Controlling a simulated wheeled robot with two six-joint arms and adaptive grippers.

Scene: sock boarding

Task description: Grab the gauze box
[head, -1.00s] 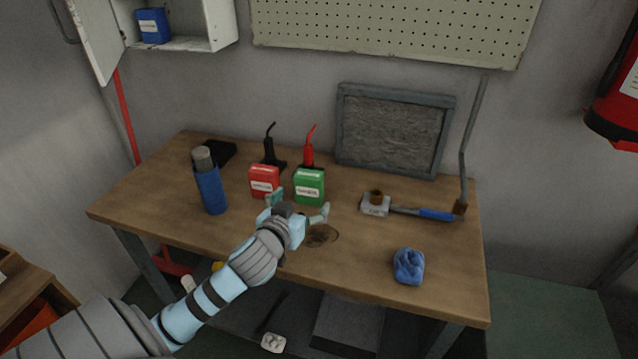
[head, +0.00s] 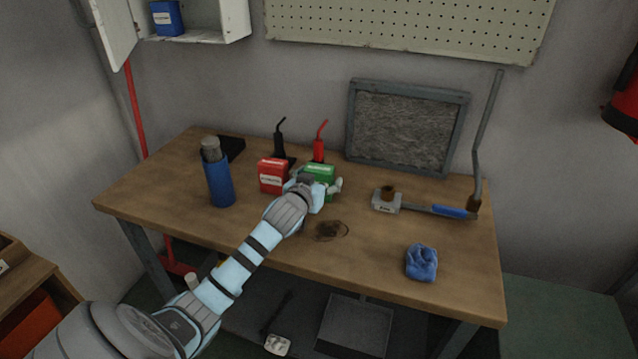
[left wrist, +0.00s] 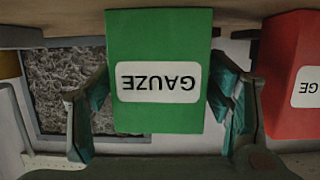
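The gauze box (head: 322,169) is green and stands on the workbench, partly hidden behind my left gripper (head: 315,185) in the head view. In the left wrist view the gauze box (left wrist: 160,45) fills the middle, its white GAUZE label upside down. My left gripper (left wrist: 160,100) is open, with one finger on each side of the box. The fingers are close to its sides; I cannot tell whether they touch. The finger on the right in that view lies between the gauze box and a red box (left wrist: 287,60). My right gripper is not in view.
The red box (head: 272,175) stands just left of the gauze box. Black (head: 279,142) and red (head: 319,148) spouted cans stand behind. A blue cylinder (head: 219,182) stands left, a blue-handled tool (head: 440,209) lies right, and a blue cloth (head: 421,263) lies front right.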

